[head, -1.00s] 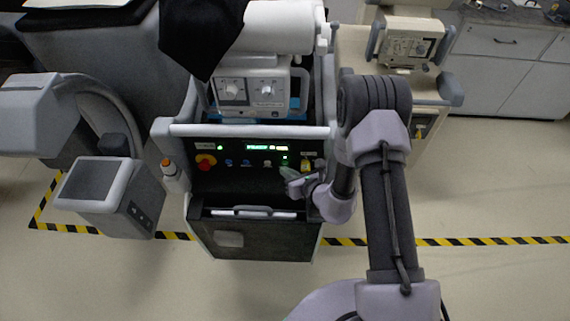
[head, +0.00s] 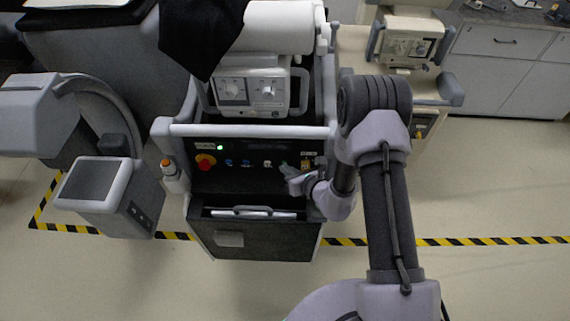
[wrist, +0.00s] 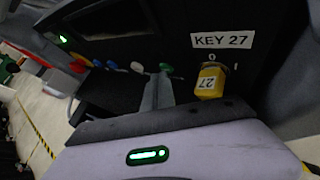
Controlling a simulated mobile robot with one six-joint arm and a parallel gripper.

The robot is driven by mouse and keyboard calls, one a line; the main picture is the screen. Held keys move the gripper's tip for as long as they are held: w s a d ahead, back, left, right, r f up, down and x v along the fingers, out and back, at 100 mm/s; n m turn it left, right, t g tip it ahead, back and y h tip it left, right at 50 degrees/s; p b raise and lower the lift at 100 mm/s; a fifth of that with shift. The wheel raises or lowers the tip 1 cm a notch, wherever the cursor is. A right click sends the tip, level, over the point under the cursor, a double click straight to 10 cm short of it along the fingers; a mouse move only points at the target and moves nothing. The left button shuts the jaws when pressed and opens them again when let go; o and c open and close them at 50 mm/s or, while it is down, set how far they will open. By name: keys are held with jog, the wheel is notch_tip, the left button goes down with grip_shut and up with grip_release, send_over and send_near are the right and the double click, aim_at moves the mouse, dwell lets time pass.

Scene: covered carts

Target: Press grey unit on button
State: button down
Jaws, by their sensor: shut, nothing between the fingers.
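The grey unit is a cart with pale grey rails (head: 250,131) and a black front panel (head: 215,182). The panel carries a row of controls, including a green button (head: 283,163) right of a white one. My gripper (head: 286,170) is shut and empty, its tip at the green button. In the wrist view, the shut fingers (wrist: 160,80) point at the green button (wrist: 165,67), partly covering it. I cannot tell whether they touch it. The display strip above the buttons is dark. A small green lamp (head: 220,147) at the panel's left is lit.
A yellow key tag (wrist: 209,82) hangs right of my fingers, under a "KEY 27" label (wrist: 222,40). A red knob (head: 205,161) is at the panel's left. A grey monitor (head: 100,185) stands left, and a beige device (head: 408,40) back right.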

jog(key=shift+s, duration=0.85)
jog(key=s+b, duration=0.1)
jog(key=s, duration=0.4)
jog(key=shift+a, duration=0.15)
dwell(0.6)
